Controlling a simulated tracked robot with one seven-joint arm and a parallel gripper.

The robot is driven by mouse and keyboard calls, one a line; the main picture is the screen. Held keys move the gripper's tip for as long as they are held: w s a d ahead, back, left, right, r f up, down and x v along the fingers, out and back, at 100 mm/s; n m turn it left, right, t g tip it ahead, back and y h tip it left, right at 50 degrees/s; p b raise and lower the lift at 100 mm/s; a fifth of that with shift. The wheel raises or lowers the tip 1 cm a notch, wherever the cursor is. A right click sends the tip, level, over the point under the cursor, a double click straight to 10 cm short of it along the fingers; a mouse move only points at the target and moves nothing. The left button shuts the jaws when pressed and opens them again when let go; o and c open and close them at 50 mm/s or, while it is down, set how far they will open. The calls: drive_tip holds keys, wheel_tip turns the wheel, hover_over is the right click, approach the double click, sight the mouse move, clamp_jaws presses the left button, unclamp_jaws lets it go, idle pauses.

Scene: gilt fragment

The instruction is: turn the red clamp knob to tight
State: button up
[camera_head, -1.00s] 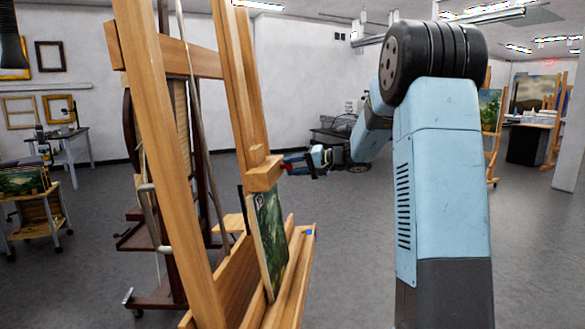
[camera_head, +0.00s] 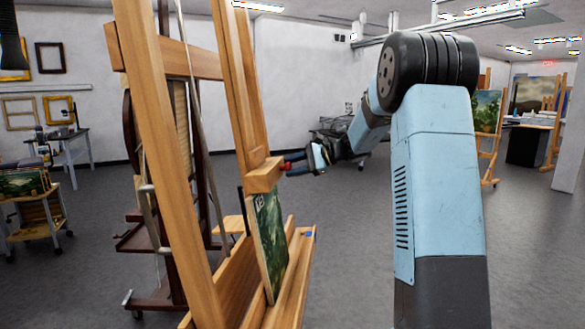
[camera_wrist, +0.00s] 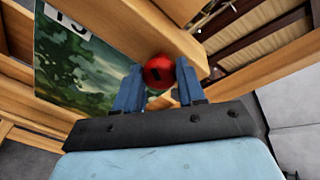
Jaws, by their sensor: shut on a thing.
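The red clamp knob (camera_wrist: 158,71) sits on the face of the easel's wooden clamp block (camera_wrist: 130,25). In the wrist view my gripper (camera_wrist: 160,84) has its two blue fingers on either side of the knob, shut on it. A dark mark shows on the knob's face. In the head view my gripper (camera_head: 290,164) reaches the right side of the clamp block (camera_head: 265,176), and only a little of the red knob (camera_head: 285,168) shows there. The green landscape painting (camera_head: 269,240) stands just below the block, also in the wrist view (camera_wrist: 75,60).
The easel's tall wooden posts (camera_head: 160,150) stand at left, and its lower ledge (camera_head: 295,275) holds the painting. A small cart (camera_head: 38,210) is at far left. More easels (camera_head: 488,150) stand at the back right. The grey floor between is clear.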

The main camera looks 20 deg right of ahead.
drive_tip(key=m, duration=0.2)
drive_tip(key=m+g+y, duration=0.1)
drive_tip(key=m, duration=0.2)
drive_tip(key=shift+w+d+f+m+g, duration=0.15)
drive_tip(key=shift+d+m+g, duration=0.05)
drive_tip(key=shift+m+g, duration=0.1)
drive_tip(key=m+g, duration=0.1)
drive_tip(key=m, duration=0.3)
drive_tip(key=shift+y, duration=0.4)
drive_tip(key=shift+m, duration=0.3)
drive_tip(key=o, duration=1)
drive_tip(key=shift+o, duration=0.2)
drive_tip(key=v, duration=1.3)
drive_tip(key=shift+d, duration=0.35)
